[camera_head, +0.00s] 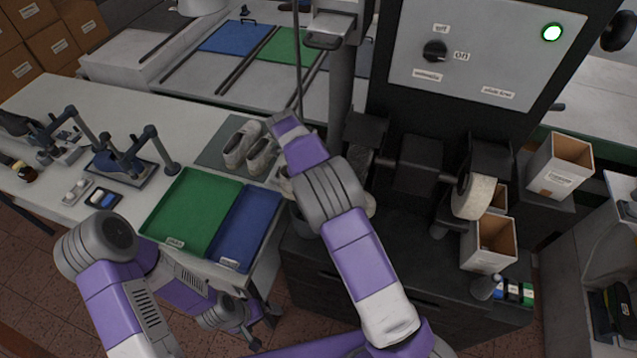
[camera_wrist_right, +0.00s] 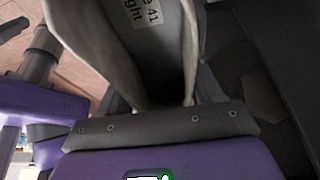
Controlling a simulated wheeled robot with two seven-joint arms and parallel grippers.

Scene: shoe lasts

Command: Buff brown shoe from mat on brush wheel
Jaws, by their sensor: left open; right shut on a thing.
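My right gripper is mostly hidden behind its own arm in the head view. In the right wrist view it is shut on a shoe (camera_wrist_right: 215,50). The shoe looks grey-taupe there, and a label ending in "41 right" shows inside. A pair of pale grey shoes (camera_head: 248,150) stands on the grey mat (camera_head: 213,143), just left of my right wrist. I cannot make out a clearly brown shoe. The machine's shaft carries a cream wheel (camera_head: 474,197) on the right and a greyish wheel (camera_head: 361,160), partly hidden, on the left. My left gripper (camera_head: 259,331) is open and empty, low in front of the table.
A green tray (camera_head: 190,205) and a blue tray (camera_head: 245,228) lie at the table's front edge. The machine panel has a knob (camera_head: 435,51) and a lit green lamp (camera_head: 552,33).

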